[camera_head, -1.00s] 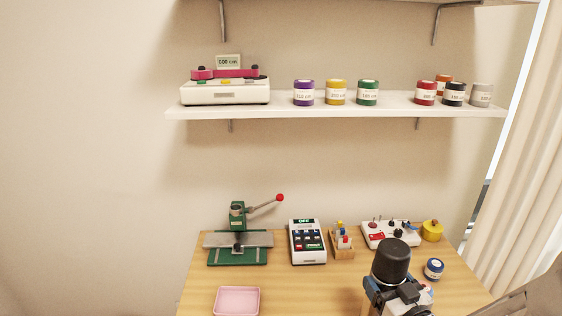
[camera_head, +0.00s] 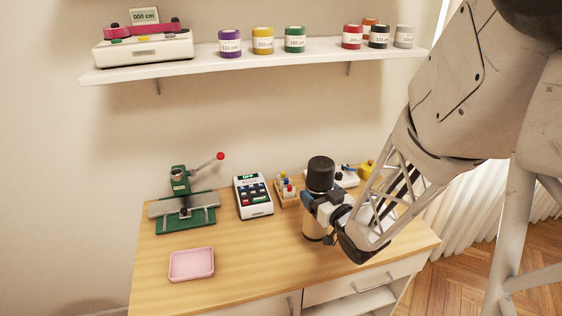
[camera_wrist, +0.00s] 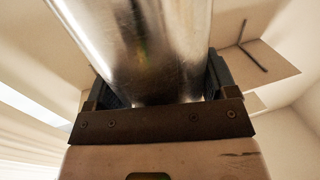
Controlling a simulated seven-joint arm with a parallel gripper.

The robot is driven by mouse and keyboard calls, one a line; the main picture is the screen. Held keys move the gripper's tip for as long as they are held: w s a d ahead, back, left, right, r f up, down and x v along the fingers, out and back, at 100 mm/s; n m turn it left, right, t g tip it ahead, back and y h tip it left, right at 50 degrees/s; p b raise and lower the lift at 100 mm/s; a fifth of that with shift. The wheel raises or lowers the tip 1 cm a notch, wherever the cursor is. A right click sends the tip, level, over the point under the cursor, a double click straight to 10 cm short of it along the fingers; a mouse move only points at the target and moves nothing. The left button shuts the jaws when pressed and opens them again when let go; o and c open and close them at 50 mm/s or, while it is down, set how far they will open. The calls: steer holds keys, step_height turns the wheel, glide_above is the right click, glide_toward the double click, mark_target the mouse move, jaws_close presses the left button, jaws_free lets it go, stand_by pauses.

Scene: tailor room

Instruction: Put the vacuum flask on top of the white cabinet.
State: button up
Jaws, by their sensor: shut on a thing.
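The vacuum flask (camera_head: 320,174) has a black cap and stands upright at the right part of the wooden desk, its lower body pale below the jaws. My gripper (camera_head: 322,204) is shut around the flask's body below the cap. In the wrist view the flask (camera_wrist: 150,45) is a shiny metal cylinder between the two dark fingers of my gripper (camera_wrist: 160,85). Whether the flask's base touches the desk is unclear. I cannot identify a separate white cabinet; white drawers (camera_head: 350,284) show under the desk top.
The wooden desk (camera_head: 240,262) holds a pink tray (camera_head: 191,263), a green press (camera_head: 185,215), a white keypad device (camera_head: 253,197) and a small wooden holder (camera_head: 288,190). A white wall shelf (camera_head: 215,65) above bears a scale-like device and several jars. Wooden floor (camera_head: 430,275) is open at right.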

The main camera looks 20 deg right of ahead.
steer(key=shift+w+d+f, duration=0.1)
steer(key=shift+w+d, duration=0.15)
steer(key=shift+w, duration=0.95)
steer(key=shift+w+d+f, duration=0.1)
steer(key=shift+w+d, duration=0.1)
steer(key=shift+w, duration=1)
steer(key=shift+f, duration=0.1)
steer(key=shift+f, duration=1.8)
steer(key=o, duration=1.4)
steer(key=shift+s, duration=0.1)
steer(key=v, duration=1.1)
steer(key=shift+s, duration=0.4)
steer(key=shift+d, duration=0.1)
